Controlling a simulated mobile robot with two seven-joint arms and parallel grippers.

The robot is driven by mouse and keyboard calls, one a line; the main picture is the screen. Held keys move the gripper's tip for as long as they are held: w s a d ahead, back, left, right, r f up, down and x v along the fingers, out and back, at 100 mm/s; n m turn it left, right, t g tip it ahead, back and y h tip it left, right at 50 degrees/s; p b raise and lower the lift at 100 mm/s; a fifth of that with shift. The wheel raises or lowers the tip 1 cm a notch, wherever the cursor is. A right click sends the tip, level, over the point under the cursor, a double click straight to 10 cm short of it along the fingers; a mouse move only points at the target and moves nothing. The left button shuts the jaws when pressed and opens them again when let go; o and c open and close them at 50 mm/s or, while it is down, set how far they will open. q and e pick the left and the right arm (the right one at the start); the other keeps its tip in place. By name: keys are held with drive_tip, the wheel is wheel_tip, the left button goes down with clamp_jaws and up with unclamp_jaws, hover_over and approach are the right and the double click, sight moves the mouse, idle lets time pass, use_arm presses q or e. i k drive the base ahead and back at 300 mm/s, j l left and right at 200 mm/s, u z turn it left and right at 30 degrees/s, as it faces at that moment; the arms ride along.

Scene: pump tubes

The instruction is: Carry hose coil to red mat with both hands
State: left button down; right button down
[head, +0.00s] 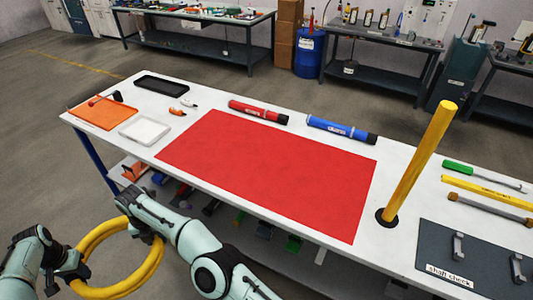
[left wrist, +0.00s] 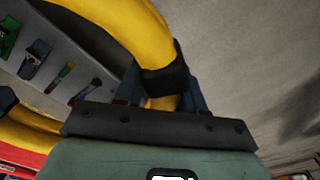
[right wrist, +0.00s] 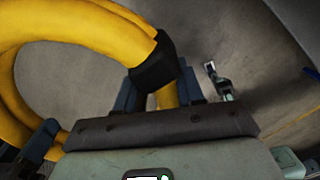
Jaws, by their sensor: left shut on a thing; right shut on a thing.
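The yellow hose coil (head: 136,284) is held off the floor in front of the table, at the lower left of the head view. My left gripper (head: 74,272) is shut on its left side, and my right gripper (head: 146,232) is shut on its upper right side. In the left wrist view the coil (left wrist: 135,28) passes between the fingers at a black band (left wrist: 165,81). The right wrist view shows the coil (right wrist: 80,22) gripped the same way at another black band (right wrist: 155,65). The red mat (head: 275,172) lies flat and bare on the white table, beyond the coil.
A yellow post (head: 422,155) stands upright right of the mat. A red tube (head: 257,112) and a blue tube (head: 340,129) lie behind it. An orange tray (head: 100,118), a white tray (head: 145,131) and a black tray (head: 161,85) are at the left. The table's front edge lies between coil and mat.

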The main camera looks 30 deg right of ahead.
sight(261, 162)
drive_tip(key=i+z, duration=0.35)
drive_tip(key=i+j+z, duration=0.1)
drive_tip(key=z, duration=0.2)
drive_tip(key=i+j+z, duration=0.1)
drive_tip(key=z, duration=0.3)
drive_tip(key=i+j+z, duration=0.2)
drive_tip(key=z, duration=0.2)
drive_tip(key=i+j+z, duration=0.2)
drive_tip(key=z, duration=0.25)
drive_tip(key=i+j+z, duration=0.1)
drive_tip(key=j+z, duration=0.3)
drive_tip(key=l, duration=0.1)
